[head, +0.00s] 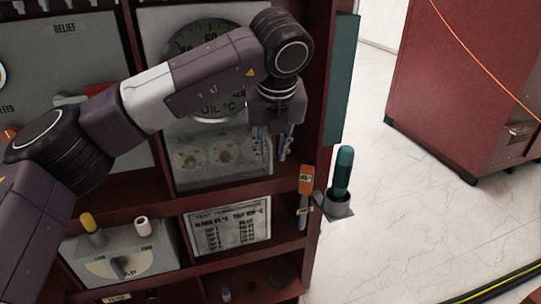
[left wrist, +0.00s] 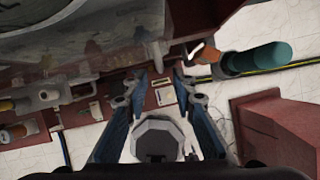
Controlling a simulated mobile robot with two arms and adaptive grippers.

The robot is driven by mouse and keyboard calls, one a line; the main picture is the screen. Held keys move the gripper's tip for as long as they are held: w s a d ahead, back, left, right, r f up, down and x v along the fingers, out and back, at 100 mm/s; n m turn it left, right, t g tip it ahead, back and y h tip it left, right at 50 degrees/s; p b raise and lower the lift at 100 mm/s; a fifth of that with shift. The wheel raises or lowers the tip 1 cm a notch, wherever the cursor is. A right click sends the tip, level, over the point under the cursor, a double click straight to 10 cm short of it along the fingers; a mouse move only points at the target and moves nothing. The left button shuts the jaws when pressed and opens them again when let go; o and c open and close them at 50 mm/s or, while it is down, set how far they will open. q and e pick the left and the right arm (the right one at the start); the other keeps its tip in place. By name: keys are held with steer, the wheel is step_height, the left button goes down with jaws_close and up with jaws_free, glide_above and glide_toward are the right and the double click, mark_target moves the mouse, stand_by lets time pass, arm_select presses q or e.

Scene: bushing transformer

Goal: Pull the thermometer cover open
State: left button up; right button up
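The thermometer is a large round dial marked "OIL °C" (head: 210,108) in the red cabinet in the head view, partly hidden by my left arm. Below it is a pale panel (head: 215,178) with several round shapes. I cannot tell where the cover's edges run. My left gripper (head: 270,150) points down in front of the right side of this panel, its two fingers apart. In the left wrist view the gripper (left wrist: 160,76) is open, and a small grey peg (left wrist: 156,56) shows just ahead between the fingertips. Contact cannot be told. My right gripper is not in view.
An orange-topped tool (head: 305,182) is at the cabinet's right edge, beside a teal cylinder (head: 343,170) in a grey holder. A knob box (head: 118,258) and a text plate (head: 228,226) sit below. Pale floor lies right, before a red cabinet (head: 460,80).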

mark_target(271, 159)
arm_select(q)
steer(key=x, duration=0.4)
steer(key=shift+w+p, duration=0.2)
steer(key=shift+p, duration=0.2)
steer(key=shift+f, duration=0.35)
steer(key=shift+w, duration=0.1)
steer(key=c, duration=0.6)
jaws_close()
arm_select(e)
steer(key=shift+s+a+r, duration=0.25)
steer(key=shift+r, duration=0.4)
